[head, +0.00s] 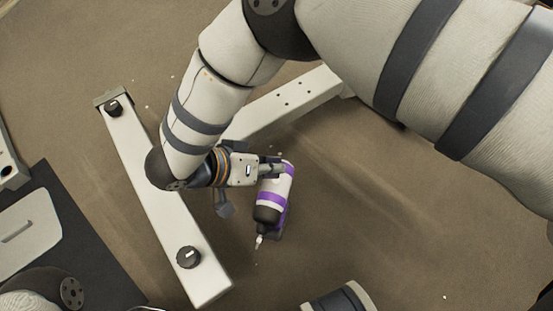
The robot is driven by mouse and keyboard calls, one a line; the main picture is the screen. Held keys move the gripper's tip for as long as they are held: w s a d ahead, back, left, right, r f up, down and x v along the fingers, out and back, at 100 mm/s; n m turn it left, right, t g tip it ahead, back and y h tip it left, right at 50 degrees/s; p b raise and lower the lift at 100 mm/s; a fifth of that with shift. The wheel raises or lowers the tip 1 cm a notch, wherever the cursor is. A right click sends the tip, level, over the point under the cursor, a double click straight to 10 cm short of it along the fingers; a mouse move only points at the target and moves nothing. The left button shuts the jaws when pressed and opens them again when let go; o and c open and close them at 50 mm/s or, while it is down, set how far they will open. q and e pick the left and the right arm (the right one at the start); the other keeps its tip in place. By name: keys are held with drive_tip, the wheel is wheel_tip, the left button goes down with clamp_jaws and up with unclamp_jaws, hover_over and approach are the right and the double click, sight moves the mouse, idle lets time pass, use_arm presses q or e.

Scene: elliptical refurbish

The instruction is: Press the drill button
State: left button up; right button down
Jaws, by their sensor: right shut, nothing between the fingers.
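A white and black drill (269,204) with purple bands is near the middle of the head view, its bit pointing toward the bottom of the picture. My right gripper (270,171) is shut and empty. Its fingertips are at the upper left side of the drill, close to or touching its body; I cannot tell which. The drill's button cannot be made out, and part of the drill is hidden behind its own body and the gripper. My left gripper is not in view.
A white beam (155,185) with black knobs (189,257) runs left of the drill, and another white beam (290,101) lies above it. A dark mat (95,255) with a pale panel (27,232) is at lower left. Brown floor (400,240) right of the drill is clear.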

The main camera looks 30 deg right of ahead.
wheel_tip(320, 180, up, 6)
drive_tip(key=p, duration=0.4)
drive_tip(key=shift+p, duration=0.4)
